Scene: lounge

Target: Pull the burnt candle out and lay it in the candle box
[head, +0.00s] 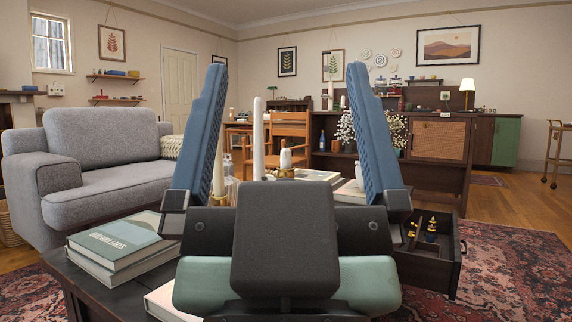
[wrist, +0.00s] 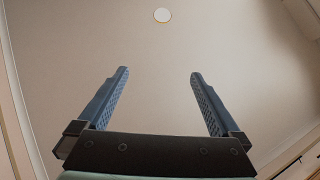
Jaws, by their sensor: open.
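My gripper (head: 287,68) is open and empty, its two blue fingers pointing up in front of the head camera. The wrist view also shows the gripper (wrist: 159,72) open, with only ceiling between its fingers. Beyond it, between the fingers in the head view, stand a tall white candle (head: 258,140), a cream candle (head: 218,166) near the left finger, and a short white candle (head: 285,158) above a brass holder (head: 285,173). I cannot tell for sure which is burnt; the short one looks most worn. My gripper hides their lower parts. I cannot identify the candle box.
A dark table (head: 95,285) carries stacked books (head: 118,245) at left. An open dark drawer (head: 437,268) with brass pieces (head: 431,228) juts out at right. A grey sofa (head: 105,160) stands behind left. Patterned rug (head: 510,260) lies at right.

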